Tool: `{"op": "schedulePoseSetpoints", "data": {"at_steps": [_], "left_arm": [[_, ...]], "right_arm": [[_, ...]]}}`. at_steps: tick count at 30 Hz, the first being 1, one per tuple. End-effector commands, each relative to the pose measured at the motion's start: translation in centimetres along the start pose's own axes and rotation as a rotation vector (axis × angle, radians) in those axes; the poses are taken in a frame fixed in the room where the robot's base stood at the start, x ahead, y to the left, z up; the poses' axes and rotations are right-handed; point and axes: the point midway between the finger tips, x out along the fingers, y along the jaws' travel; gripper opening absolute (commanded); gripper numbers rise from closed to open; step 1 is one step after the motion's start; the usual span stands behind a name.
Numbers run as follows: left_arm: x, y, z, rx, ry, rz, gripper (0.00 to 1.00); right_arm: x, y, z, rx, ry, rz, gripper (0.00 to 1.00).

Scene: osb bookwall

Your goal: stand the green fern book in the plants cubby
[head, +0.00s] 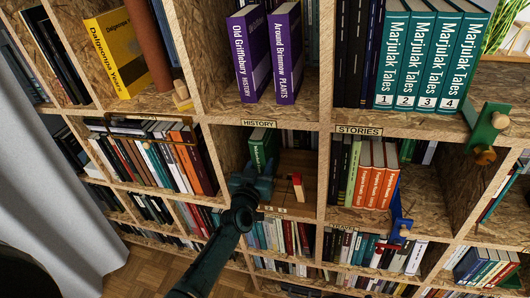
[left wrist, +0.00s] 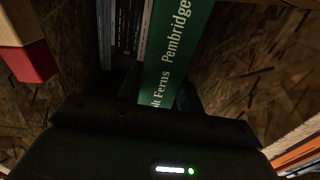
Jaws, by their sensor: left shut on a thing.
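The green fern book (head: 262,146) stands roughly upright inside the middle cubby, near its left wall. In the left wrist view its spine (left wrist: 177,50) reads "Pembridge" and part of "Ferns". My left gripper (head: 255,181) is shut on the lower part of this book, at the cubby's front. The fingers are mostly hidden in the dark. The cubby's front edge (head: 299,211) carries a small label that I cannot read. Whether the book touches the cubby floor cannot be told. My right gripper is not in view.
A wooden bookend with a red part (head: 296,184) stands to the right in the same cubby, with bare floor around it. Dark books show behind. Two purple books (head: 287,52) stand above the "HISTORY" label.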

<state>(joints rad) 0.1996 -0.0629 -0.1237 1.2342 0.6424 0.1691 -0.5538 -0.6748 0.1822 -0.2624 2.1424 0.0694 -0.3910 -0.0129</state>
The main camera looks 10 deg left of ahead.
Motion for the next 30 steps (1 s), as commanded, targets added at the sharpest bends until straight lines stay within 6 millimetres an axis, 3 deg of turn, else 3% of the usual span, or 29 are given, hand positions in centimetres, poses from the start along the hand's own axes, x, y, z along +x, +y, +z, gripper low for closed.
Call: {"op": "schedulePoseSetpoints", "data": {"at_steps": [16, 25, 26, 30], "left_arm": [[-2.5, 0.1, -0.4, 0.001, 0.005, 0.001, 0.07], [-2.7, 0.1, -0.2, 0.0, 0.005, 0.001, 0.07], [-2.7, 0.1, -0.2, 0.0, 0.005, 0.001, 0.39], [-2.7, 0.1, -0.1, 0.0, 0.003, 0.001, 0.5]], "right_arm": [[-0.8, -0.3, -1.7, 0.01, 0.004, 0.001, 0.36], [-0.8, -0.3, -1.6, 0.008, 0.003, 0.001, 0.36], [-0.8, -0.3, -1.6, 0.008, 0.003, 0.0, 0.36], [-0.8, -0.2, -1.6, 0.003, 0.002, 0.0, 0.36]]}}
